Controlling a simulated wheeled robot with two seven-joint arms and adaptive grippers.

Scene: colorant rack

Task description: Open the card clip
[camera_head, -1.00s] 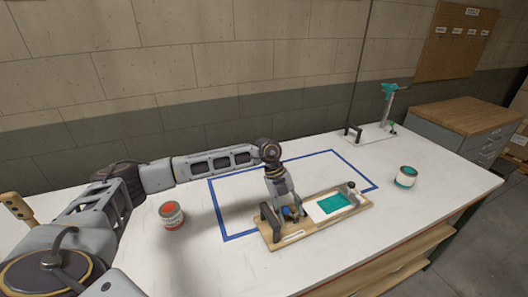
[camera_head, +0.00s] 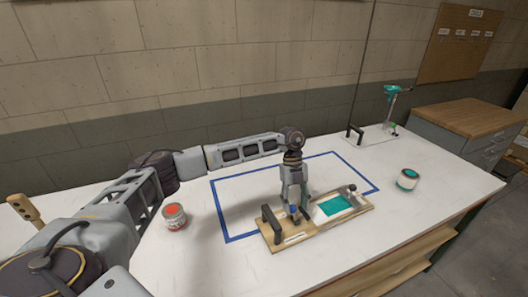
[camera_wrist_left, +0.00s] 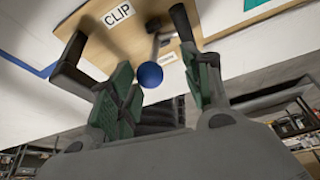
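The card clip board (camera_head: 275,245) is a wooden plate on the white table, with a black handle (camera_head: 271,224) at its left end. A card with a teal swatch (camera_head: 333,205) lies on its right part. My left gripper (camera_head: 297,217) points down over the board, just right of the handle. The clip's blue ball knob (camera_wrist_left: 150,75) shows between the green-padded fingers of my left gripper (camera_wrist_left: 164,84) in the left wrist view. The fingers are apart, with a gap right of the knob. A "CLIP" label (camera_wrist_left: 117,18) is on the board. My right gripper is out of view.
A teal-topped stand (camera_head: 391,105) is at the back right. A blue tape outline (camera_head: 213,205) marks the table behind the board.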

